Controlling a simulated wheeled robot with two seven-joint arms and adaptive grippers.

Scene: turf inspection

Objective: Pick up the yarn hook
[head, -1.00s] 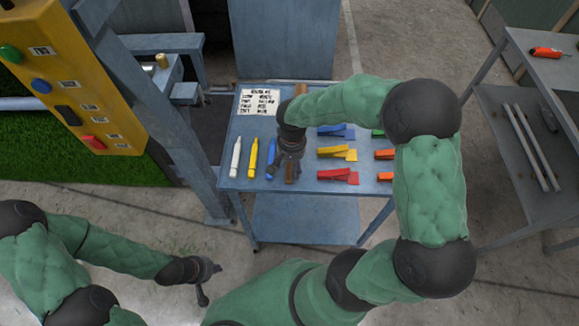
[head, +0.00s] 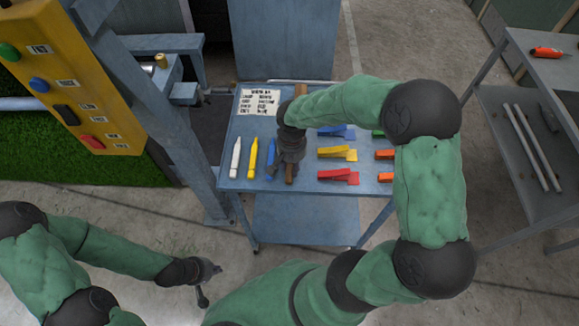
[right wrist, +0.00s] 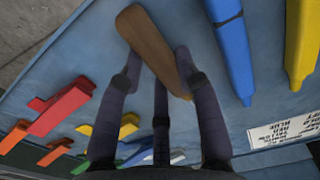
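The yarn hook, seen as a brown wooden handle (head: 290,174), lies on the blue table, mostly hidden under my right arm in the head view. It also shows in the right wrist view (right wrist: 150,42), running at a slant between the fingers; no hook tip shows. My right gripper (head: 287,165) is low over it. In the right wrist view its fingers (right wrist: 158,62) stand apart on both sides of the handle, with no clear grip on it. My left gripper (head: 209,284) hangs away from the table at lower left; its finger opening is unclear.
White, yellow and blue markers (head: 253,158) lie left of the handle on the table (head: 225,181). Several coloured clips (head: 338,175) lie to its right. A printed note (head: 260,101) is at the back left. A yellow button panel (head: 75,70) stands left.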

